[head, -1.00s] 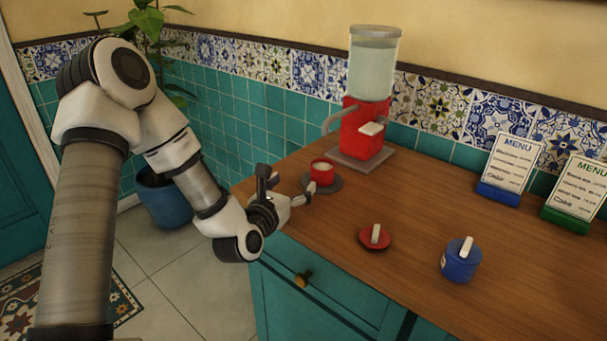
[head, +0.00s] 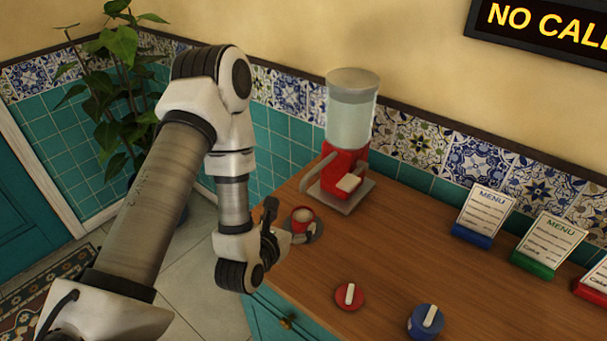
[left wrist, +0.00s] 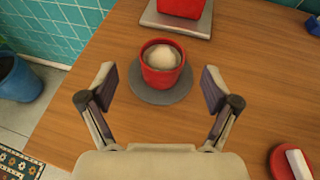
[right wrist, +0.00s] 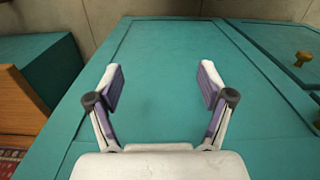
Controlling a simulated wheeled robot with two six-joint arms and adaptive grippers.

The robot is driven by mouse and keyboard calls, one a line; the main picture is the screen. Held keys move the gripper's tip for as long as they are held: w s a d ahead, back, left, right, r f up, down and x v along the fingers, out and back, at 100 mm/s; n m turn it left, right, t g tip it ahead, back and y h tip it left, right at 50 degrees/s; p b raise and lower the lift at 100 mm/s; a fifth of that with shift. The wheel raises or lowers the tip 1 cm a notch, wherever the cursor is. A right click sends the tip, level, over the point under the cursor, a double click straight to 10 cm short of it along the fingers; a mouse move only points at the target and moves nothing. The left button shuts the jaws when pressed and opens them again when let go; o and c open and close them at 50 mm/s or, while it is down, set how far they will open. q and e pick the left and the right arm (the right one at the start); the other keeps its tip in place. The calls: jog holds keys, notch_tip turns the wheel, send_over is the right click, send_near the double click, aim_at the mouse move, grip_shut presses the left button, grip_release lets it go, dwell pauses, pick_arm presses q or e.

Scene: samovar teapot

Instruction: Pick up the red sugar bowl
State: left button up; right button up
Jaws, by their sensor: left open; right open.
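The red sugar bowl (head: 302,215) stands uncovered on a dark round coaster (head: 317,229) near the counter's left end. In the left wrist view the bowl (left wrist: 161,64) is upright with a white heap inside. My left gripper (head: 287,226) is beside it in the head view. In the left wrist view this gripper (left wrist: 158,88) is open and empty, with its fingers spread to either side and the bowl slightly beyond them. A red lid with a white handle (head: 349,296) lies apart on the counter. My right gripper (right wrist: 160,84) is open and empty before a teal cabinet surface (right wrist: 160,50).
A red dispenser with a clear tank (head: 349,130) stands behind the bowl on a grey base (head: 343,198). A blue lidded bowl (head: 424,322) sits at front right. Menu stands (head: 484,214) line the back. The middle of the counter (head: 400,235) is clear.

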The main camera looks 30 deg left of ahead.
aim_at(307, 213)
pick_arm(q)
jog(key=shift+s+r, duration=0.1)
jog(key=shift+r, duration=0.05)
jog(key=w+f+b, duration=0.1)
jog(key=b, duration=0.5)
jog(key=shift+w+d+f+b, duration=0.1)
jog(key=shift+w+f+b, duration=0.2)
jog(key=shift+f, duration=0.05)
jog(key=shift+w, duration=0.25)
jog(key=x, duration=0.4)
jog(key=shift+f, duration=0.3)
jog(key=shift+w+f, duration=0.2)
jog(key=shift+w, duration=0.15)
jog(key=shift+s, duration=0.1)
jog(key=c, duration=1.5)
pick_arm(e)
notch_tip(307, 213, down, 5)
jog(key=shift+f, duration=0.1)
pick_arm(q)
jog(key=shift+r, duration=0.15)
